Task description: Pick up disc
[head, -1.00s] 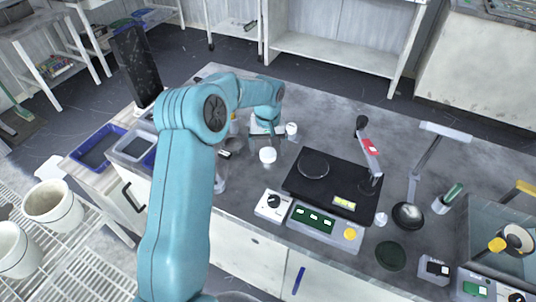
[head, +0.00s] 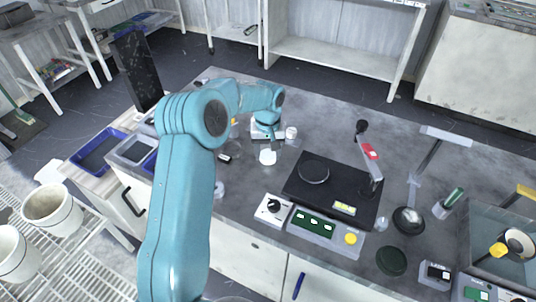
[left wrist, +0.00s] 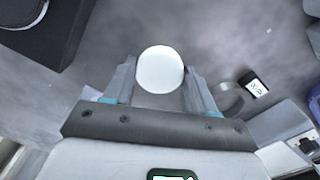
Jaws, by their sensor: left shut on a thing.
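The white disc (head: 267,157) is on or just above the grey bench, left of the black polishing machine. In the left wrist view the disc (left wrist: 160,70) sits between the two fingertips of my left gripper (left wrist: 160,82), one finger on each side. My left gripper (head: 268,150) is shut on it. In the head view the fingers are small and partly hidden by the wrist, and I cannot tell whether the disc is clear of the bench. My right gripper is not in view.
The black polishing machine (head: 300,190) with a round platen (head: 313,169) stands right of the disc. A small white jar (head: 291,132) is close behind it. A control box (head: 273,208) lies in front. A blue tray (head: 97,150) is at the left.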

